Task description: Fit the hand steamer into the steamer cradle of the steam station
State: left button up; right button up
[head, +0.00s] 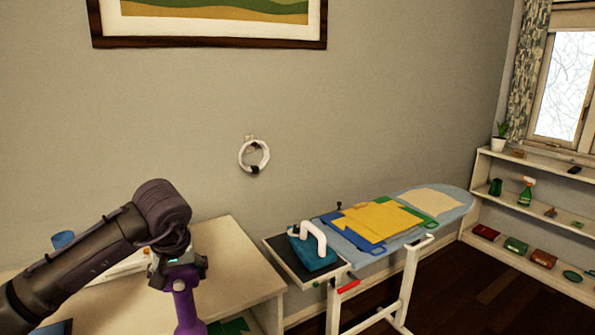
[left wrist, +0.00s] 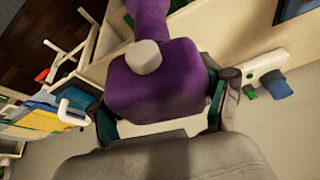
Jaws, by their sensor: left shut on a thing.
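The purple hand steamer (head: 186,304) is in my left gripper (head: 178,272), above the pale table. In the left wrist view the steamer's purple body (left wrist: 155,85), with a light round knob, sits between the two fingers of my left gripper (left wrist: 162,112), which is shut on it. A white unit (head: 125,265), which may be the steam station, is partly hidden behind my left arm; a similar white part shows in the left wrist view (left wrist: 262,66). I cannot make out the steamer cradle. My right gripper is not in view.
The pale table (head: 240,265) has free room right of the steamer. Beside it stands an ironing board (head: 455,196) with folded cloths (head: 380,220) and a blue-and-white iron (head: 313,248) on its end rest. Shelves (head: 480,170) stand at the right.

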aim_at(185, 312)
pick_arm(q)
jog(key=shift+m+h, duration=0.4)
jog(key=shift+m, duration=0.5)
jog(key=s+f, duration=0.1)
jog(key=s, duration=0.1)
jog(key=s+d+f, duration=0.1)
jog(key=s+f, duration=0.1)
jog(key=s+d+f, duration=0.1)
jog(key=s, duration=0.1)
jog(key=shift+d+f, duration=0.15)
jog(key=s+d+f+m+h, duration=0.1)
jog(key=s+d+f+m, duration=0.1)
jog(key=s, duration=0.6)
jog(key=shift+s+d+f, duration=0.25)
jog(key=shift+s+f, duration=0.1)
jog(key=shift+f, duration=0.15)
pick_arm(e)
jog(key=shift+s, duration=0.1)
pick_arm(q)
jog(key=shift+w, duration=0.1)
